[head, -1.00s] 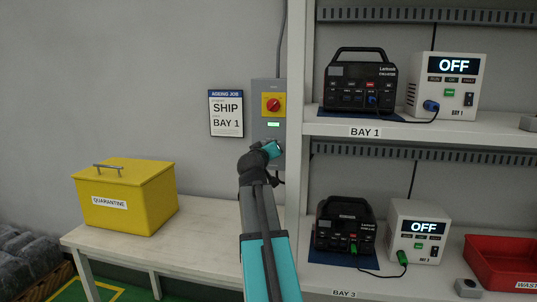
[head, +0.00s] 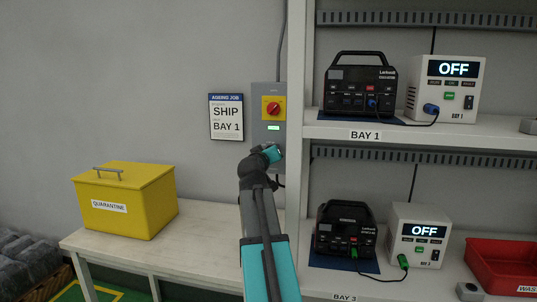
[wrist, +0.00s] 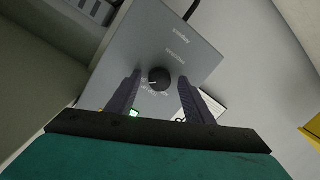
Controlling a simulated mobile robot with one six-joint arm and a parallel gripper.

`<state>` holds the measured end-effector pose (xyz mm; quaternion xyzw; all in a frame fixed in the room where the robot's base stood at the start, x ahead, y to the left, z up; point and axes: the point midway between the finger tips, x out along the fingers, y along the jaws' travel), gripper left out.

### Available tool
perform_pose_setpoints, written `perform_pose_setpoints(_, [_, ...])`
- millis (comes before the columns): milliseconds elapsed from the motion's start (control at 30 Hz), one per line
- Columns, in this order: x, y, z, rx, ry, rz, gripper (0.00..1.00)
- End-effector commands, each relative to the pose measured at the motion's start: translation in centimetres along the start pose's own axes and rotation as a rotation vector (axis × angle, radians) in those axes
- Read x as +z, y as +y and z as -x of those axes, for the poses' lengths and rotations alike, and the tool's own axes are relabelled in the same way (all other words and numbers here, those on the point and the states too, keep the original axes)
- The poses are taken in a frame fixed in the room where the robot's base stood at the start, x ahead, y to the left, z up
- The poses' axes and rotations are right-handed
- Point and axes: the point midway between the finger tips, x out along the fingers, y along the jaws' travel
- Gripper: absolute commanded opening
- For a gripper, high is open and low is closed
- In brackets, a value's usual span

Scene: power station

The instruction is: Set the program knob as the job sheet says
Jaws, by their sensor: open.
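The job sheet (head: 226,116) hangs on the wall at left of a grey control box (head: 262,94). It reads SHIP and BAY 1. The box carries a red switch on a yellow plate (head: 273,107) and a small lit green display (head: 273,127). My gripper (wrist: 158,85) is open, one finger to each side of the knob. I cannot tell whether they touch it. In the head view my gripper (head: 268,153) hides the knob.
A shelf post (head: 297,120) stands close at the box's right. BAY 1 and BAY 3 shelves hold power stations (head: 358,87) and testers (head: 445,85) reading OFF. A yellow quarantine box (head: 125,199) sits on the bench at left. A red bin (head: 500,262) is at lower right.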

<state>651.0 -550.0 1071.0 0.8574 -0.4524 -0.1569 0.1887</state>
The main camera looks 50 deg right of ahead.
Motion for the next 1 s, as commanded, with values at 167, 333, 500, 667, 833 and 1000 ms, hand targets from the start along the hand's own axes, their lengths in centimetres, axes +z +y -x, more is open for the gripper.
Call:
perform_pose_setpoints(167, [0.0,0.0,0.6,0.000,0.000,0.001,0.47])
perform_pose_setpoints(333, [0.1,0.0,1.8,0.000,0.000,0.001,0.47])
perform_pose_setpoints(500, [0.0,0.0,3.6,0.000,0.001,0.001,0.47])
perform_pose_setpoints(667, [0.1,0.0,5.3,0.000,0.001,0.000,0.47])
perform_pose_setpoints(833, [0.0,0.0,7.2,-0.001,0.001,0.000,0.47])
perform_pose_setpoints(1000, [0.1,0.0,9.1,0.000,0.001,0.000,0.47])
